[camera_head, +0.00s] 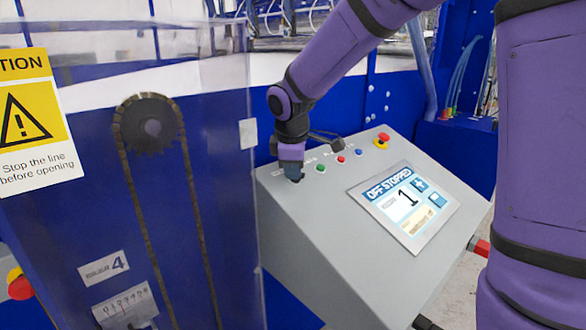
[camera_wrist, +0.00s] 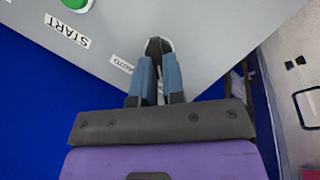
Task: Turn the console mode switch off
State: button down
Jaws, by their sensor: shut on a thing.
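The grey console (camera_head: 330,215) has a sloped top with a row of controls along its upper edge. My gripper (camera_head: 292,175) is at the left end of that row, pointing down onto the panel. In the wrist view my gripper (camera_wrist: 157,50) has its two blue-grey fingers closed around the dark mode switch (camera_wrist: 155,44), beside an "AUTO" label (camera_wrist: 121,64). The fingers hide most of the switch, so its setting cannot be read from the knob. The console screen (camera_head: 405,205) reads "OFF STOPPED" with a large 1.
Right of my gripper are a green button (camera_head: 320,168), a red button (camera_head: 341,159), a blue button (camera_head: 359,152) and a red emergency stop (camera_head: 383,137). A clear guard with a chain and sprocket (camera_head: 150,125) stands close on the left, bearing a yellow caution sign (camera_head: 30,120).

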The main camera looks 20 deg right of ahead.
jog(key=c, duration=1.2)
grip_release()
jog(key=shift+s+f, duration=0.2)
jog(key=shift+f, duration=0.1)
jog(key=shift+w, duration=0.15)
jog(key=shift+r, duration=0.1)
jog(key=shift+r, duration=0.1)
jog(key=shift+r, duration=0.3)
jog(key=v, duration=1)
